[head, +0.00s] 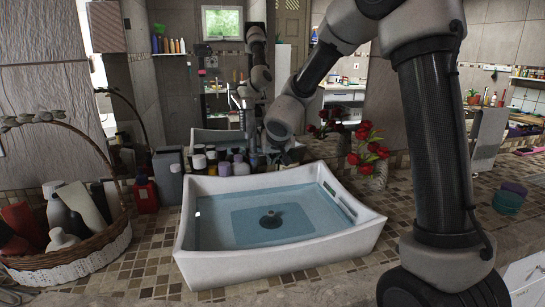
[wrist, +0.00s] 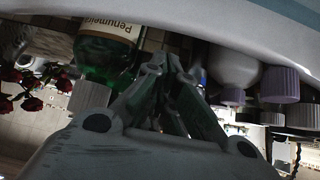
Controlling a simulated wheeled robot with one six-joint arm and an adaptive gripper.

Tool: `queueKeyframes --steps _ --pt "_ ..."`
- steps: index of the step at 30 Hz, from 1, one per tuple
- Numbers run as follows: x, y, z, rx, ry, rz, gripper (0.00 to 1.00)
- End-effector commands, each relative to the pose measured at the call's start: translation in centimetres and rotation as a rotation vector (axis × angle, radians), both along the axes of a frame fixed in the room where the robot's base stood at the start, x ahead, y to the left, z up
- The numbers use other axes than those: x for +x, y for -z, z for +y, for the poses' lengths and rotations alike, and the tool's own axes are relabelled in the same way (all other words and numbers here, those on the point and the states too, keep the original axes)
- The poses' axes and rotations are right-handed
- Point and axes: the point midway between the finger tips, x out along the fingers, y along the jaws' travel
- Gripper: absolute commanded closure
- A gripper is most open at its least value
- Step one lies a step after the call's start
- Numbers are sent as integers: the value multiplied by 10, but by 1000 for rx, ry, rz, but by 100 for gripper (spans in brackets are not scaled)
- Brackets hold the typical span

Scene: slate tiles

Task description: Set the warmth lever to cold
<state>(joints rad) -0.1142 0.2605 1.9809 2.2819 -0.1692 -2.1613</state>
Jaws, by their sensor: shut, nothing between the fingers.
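I cannot make out the warmth lever in either view; my arm and gripper cover part of the area behind the basin. My gripper (head: 287,155) is at the back rim of the white basin (head: 360,232) in the head view, pointing down. In the wrist view its fingers (wrist: 163,65) are together, with nothing seen between them. The basin's pale edge (wrist: 225,18) runs across the top of that view. The basin holds water over a dark drain (head: 271,219).
A green labelled bottle (wrist: 105,50) and purple-capped bottles (wrist: 280,85) stand close around my fingers. Red roses (head: 368,152) are right of my gripper. A wicker basket (head: 95,250) of bottles is at left. The mirror behind reflects my arm.

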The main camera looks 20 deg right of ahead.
Motion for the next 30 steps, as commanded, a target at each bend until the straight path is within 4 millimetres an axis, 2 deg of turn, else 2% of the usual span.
queueKeyframes --steps 10,15,23,30 --pt "1 0 0 -1 -1 0 100" --pt "9 2 -1 -1 0 1 100" --pt "9 2 -1 -2 1 0 100" --pt "1 2 6 -1 -1 1 100"
